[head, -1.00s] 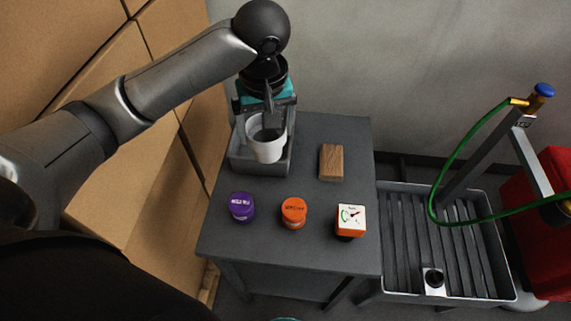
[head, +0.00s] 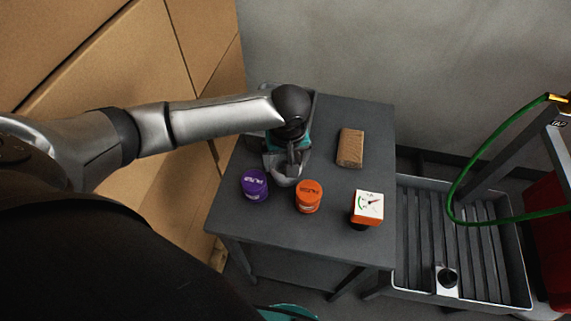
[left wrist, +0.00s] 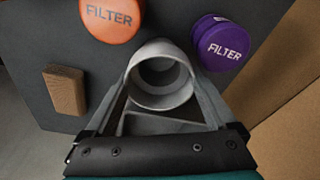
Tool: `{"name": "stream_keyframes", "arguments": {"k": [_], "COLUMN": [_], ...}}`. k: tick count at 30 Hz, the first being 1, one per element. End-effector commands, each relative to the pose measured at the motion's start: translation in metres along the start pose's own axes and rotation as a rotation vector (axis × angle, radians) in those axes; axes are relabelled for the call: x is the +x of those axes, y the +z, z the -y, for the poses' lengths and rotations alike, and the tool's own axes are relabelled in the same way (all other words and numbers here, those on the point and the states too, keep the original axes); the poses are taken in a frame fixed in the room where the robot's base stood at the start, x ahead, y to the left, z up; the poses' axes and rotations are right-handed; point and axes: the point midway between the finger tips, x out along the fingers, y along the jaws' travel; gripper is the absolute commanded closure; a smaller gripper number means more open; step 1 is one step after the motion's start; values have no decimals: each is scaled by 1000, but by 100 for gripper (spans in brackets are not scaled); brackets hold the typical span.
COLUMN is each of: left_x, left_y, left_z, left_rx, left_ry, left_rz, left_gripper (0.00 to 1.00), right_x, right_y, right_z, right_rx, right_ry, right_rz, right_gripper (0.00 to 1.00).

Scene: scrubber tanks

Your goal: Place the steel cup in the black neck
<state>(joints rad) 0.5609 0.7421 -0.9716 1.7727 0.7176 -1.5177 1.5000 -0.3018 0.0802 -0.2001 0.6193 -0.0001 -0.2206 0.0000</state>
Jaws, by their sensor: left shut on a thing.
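My left gripper (head: 290,168) is shut on a grey round cup (left wrist: 161,75), which sits between its fingers with its open mouth facing the wrist camera. In the head view the gripper hides much of the cup, and I cannot tell how high it is above the table. The gripper is just behind the purple and orange filter caps. A pale square piece with a dark round top (head: 446,277) is in the slatted tray at the right; I cannot tell whether it is the black neck. My right gripper is not in view.
On the grey table (head: 320,240) stand a purple filter cap (head: 254,185), an orange filter cap (head: 308,196), a gauge (head: 368,206) and a brown block (head: 350,147). A slatted tray (head: 412,290) and green hose (head: 460,185) are at the right. Cardboard boxes (head: 90,65) flank the left.

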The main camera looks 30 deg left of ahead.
Motion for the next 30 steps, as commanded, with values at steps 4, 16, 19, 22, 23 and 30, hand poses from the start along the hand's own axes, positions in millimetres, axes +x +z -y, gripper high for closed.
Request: {"name": "stream_keyframes", "arguments": {"k": [4,16,19,22,23,30], "left_x": [14,16,16,16,16,2], "left_y": [2,2,2,2,2,1], "left_z": [0,0,0,0,0,-1], "left_rx": [0,-1,-1,0,0,0], "left_ry": [0,0,0,0,0,3], "left_rz": [0,-2,-2,-2,-1,-1], "left_gripper": [73,7,0,0,0,0], "right_x": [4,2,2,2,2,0], "right_y": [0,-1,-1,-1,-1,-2], "right_z": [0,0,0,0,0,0], "right_rx": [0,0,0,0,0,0], "right_ry": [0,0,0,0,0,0], "right_rz": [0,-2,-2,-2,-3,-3], "right_gripper": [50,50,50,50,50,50]}}
